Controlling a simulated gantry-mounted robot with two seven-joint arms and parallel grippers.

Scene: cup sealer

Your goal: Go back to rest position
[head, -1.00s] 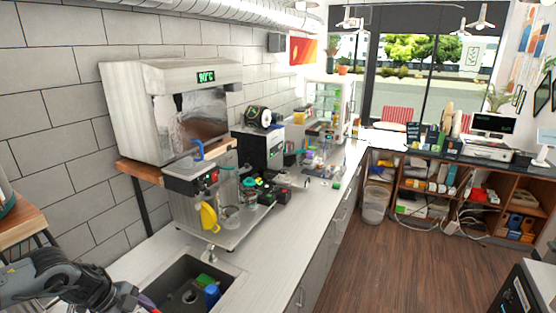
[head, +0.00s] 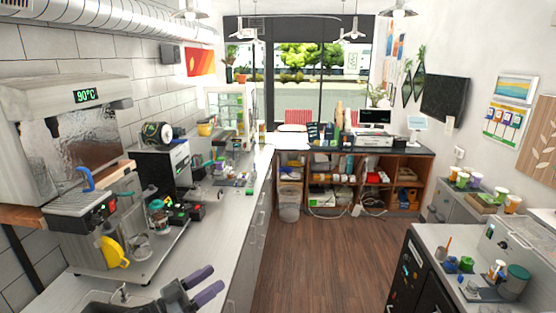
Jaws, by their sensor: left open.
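My left gripper (head: 205,285) is at the bottom of the head view, left of centre. Its two dark purple-grey fingers are apart, with nothing between them. It is over the near part of the pale counter (head: 222,235), near its front edge, and touches no object that I can see. My right gripper is not in view. A black and silver machine with a film roll on top, which looks like the cup sealer (head: 165,167), stands farther back on the counter.
A metal machine reading 90°C (head: 75,140) stands on a wooden shelf at left. Below it are a dispenser (head: 80,222) and a yellow pitcher (head: 112,252). A second counter (head: 437,240) with cups and tools is at right. The wooden floor (head: 318,260) between is clear.

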